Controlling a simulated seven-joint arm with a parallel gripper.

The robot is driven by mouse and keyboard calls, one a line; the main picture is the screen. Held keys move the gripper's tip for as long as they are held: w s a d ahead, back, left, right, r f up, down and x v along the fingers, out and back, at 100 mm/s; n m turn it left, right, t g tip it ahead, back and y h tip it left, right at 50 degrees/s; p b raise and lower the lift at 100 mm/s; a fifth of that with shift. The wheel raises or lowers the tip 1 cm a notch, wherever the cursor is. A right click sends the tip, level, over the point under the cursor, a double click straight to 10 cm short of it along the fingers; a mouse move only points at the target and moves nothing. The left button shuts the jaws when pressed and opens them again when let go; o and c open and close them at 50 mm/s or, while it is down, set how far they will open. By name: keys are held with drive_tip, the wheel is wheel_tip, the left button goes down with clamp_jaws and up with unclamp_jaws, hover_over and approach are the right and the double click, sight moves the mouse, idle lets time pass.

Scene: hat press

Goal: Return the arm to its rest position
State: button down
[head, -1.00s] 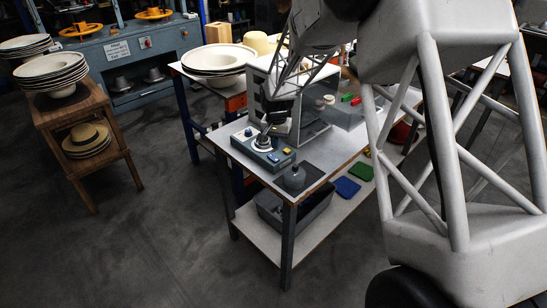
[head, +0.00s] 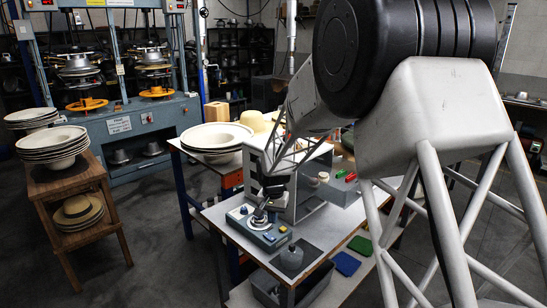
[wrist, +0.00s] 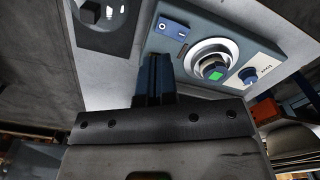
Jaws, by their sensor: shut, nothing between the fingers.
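My gripper (wrist: 154,80) shows in the wrist view with its dark blue fingers together and nothing between them. In the wrist view the box carries a green button (wrist: 214,72) in a pale ring, a blue switch (wrist: 171,27) and a small knob (wrist: 248,75).
A grey open-fronted housing (head: 312,195) stands right behind the control box. A dark weight-like object (head: 291,258) sits at the bench's front corner. Hat bodies (head: 217,134) lie on the table behind. A wooden stand (head: 70,178) with stacked hats is at left; the floor between is clear.

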drive_tip(key=s+d+r+n+t, duration=0.1)
drive_tip(key=s+d+r, duration=0.6)
drive_tip(key=s, duration=0.4)
drive_tip(key=s+d+r, duration=0.5)
drive_tip(key=s+r, duration=0.5)
drive_tip(key=s, duration=0.1)
drive_tip(key=s+d+n, duration=0.1)
drive_tip(key=s+d, duration=0.2)
drive_tip(key=s, duration=0.9)
drive_tip(key=s+d+r+t, duration=0.1)
drive_tip(key=s+d, duration=0.3)
drive_tip(key=s, duration=0.8)
drive_tip(key=shift+s+r+n+t, duration=0.2)
drive_tip(key=shift+s+n+t, duration=0.1)
drive_tip(key=shift+n, duration=0.1)
drive_tip(key=c, duration=1.8)
unclamp_jaws()
